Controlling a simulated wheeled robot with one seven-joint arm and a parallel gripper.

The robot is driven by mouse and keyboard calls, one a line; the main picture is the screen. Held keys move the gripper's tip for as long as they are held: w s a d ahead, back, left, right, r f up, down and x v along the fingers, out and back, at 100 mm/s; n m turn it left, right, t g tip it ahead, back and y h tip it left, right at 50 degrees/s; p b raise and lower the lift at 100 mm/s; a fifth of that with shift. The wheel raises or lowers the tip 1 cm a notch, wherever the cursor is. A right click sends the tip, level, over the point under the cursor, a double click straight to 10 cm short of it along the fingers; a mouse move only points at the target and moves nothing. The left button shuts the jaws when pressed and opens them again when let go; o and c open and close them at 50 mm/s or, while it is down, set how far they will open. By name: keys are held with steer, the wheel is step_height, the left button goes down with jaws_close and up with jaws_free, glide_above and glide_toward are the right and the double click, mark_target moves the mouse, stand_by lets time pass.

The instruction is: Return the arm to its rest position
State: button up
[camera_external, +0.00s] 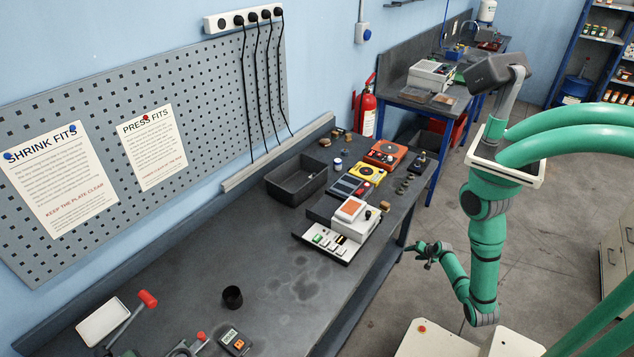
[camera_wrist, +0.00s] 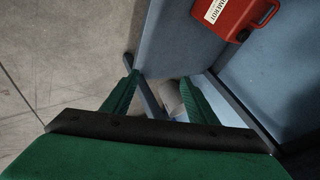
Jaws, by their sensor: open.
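My green arm (camera_external: 487,240) stands at the right, off the front edge of the bench. Its forearm is folded low, and my gripper (camera_external: 424,256) hangs in free air over the floor, apart from the bench. In the wrist view my gripper (camera_wrist: 159,78) shows two green fingers spread apart with nothing held between them. A pale object shows beyond the fingers, too partly seen to name.
The dark workbench (camera_external: 180,255) carries a white device (camera_external: 352,217), a black bin (camera_external: 297,180) and a black cup (camera_external: 232,297). A red container (camera_wrist: 238,17) shows in the wrist view. A second bench (camera_external: 395,97) stands behind. Open floor (camera_external: 545,235) lies right of my arm.

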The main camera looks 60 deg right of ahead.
steer(key=s+a+r+n+t+y, duration=0.1)
steer(key=a+r+n+t, duration=0.3)
steer(key=a+r+n, duration=0.4)
steer(key=s+a+r+n+t+y, duration=0.1)
steer(key=a+r+n+t+y, duration=0.2)
steer(key=a+r+n, duration=0.6)
steer(key=a+r+t, duration=0.1)
steer(key=a+r, duration=1.3)
steer(key=r, duration=0.4)
steer(key=shift+s+r+t, duration=0.15)
steer(key=shift+s+t, duration=0.2)
steer(key=shift+t, duration=0.05)
